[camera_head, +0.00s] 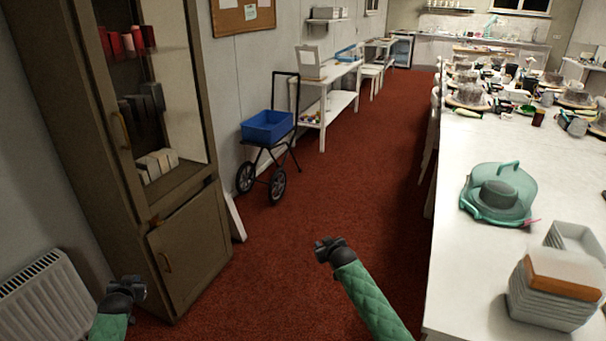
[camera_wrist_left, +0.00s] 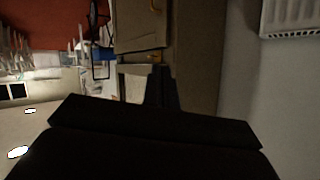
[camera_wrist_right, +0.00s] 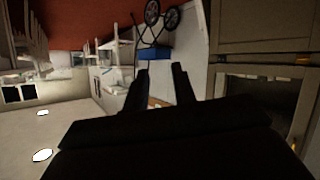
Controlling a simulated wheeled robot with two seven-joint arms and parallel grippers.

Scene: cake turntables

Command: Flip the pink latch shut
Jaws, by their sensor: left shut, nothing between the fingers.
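A teal cake carrier (camera_head: 512,185) with a clear domed lid and top handle stands on the white table. A dark round cake shows inside it. The pink latch (camera_head: 530,222) sticks out at the base's near right edge; it is too small to tell its exact angle. My right gripper (camera_head: 325,250) is over the red carpet, left of the table and well apart from the carrier. Its fingers are spread and empty in the right wrist view (camera_wrist_right: 160,85). My left gripper (camera_head: 128,288) is shut and empty at the lower left, near the cabinet.
Stacked white trays with an orange-brown top (camera_head: 555,285) stand on the white table (camera_head: 470,290), near the carrier. Cluttered turntables (camera_head: 470,95) fill its far end. A brown cabinet (camera_head: 190,245) and a trolley with a blue bin (camera_head: 267,127) stand left. The carpeted aisle is clear.

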